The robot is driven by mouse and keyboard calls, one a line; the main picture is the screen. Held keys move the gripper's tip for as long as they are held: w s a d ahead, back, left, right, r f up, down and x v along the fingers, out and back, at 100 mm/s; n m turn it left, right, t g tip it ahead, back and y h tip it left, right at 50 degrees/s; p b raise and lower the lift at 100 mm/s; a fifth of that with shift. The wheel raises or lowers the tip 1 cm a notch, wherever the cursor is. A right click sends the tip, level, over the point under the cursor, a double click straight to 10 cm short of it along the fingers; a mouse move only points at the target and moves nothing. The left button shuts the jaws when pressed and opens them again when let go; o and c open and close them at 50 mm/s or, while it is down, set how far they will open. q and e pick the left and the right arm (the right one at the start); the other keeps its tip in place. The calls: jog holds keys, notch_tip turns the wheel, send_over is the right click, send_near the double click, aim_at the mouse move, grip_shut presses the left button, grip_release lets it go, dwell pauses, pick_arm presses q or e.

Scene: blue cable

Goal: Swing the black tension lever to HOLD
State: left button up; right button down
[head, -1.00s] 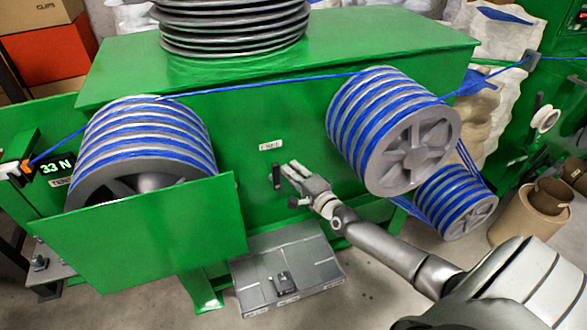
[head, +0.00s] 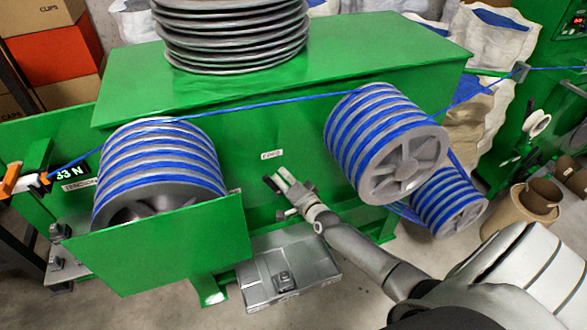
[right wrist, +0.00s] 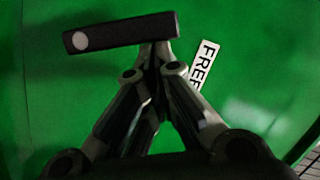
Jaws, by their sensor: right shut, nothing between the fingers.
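The black tension lever (head: 271,184) is on the green front panel of the machine, below a small white label (head: 271,154). It slants in the head view. In the right wrist view the lever (right wrist: 120,32) is a short dark bar with a grey dot at its left end, and the label (right wrist: 203,65) reads FREE. My right gripper (head: 287,179) is at the lever's right side. In the right wrist view its fingers (right wrist: 156,58) are shut and empty, with the tips at the lever's right part. Whether they touch it is unclear. My left gripper is out of view.
Blue cable runs over the left drum (head: 158,165) and the right drum (head: 385,145). A green guard plate (head: 160,245) stands out left of the lever. A grey pedal box (head: 288,268) lies below.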

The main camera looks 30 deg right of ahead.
aim_at(266, 181)
jog(key=a+n+p, duration=0.1)
jog(key=a+n+g+h+p, duration=0.1)
jog(key=a+n+p, duration=0.1)
jog(key=w+a+n+p, duration=0.1)
jog(key=n+p, duration=0.1)
jog(key=shift+a+f+h, duration=0.2)
jog(key=shift+a+h, duration=0.05)
jog(key=shift+h, duration=0.05)
jog(key=shift+w+a+f+n+g+h+b, duration=0.15)
jog(key=shift+w+a+f+n+h+b, duration=0.05)
jog(key=shift+a+f+n, duration=0.5)
jog(key=shift+w+a+f+n+g+h+b, duration=0.2)
jog(key=shift+a+f+n, duration=0.35)
jog(key=shift+f+n, duration=0.2)
jog(key=shift+a, duration=0.1)
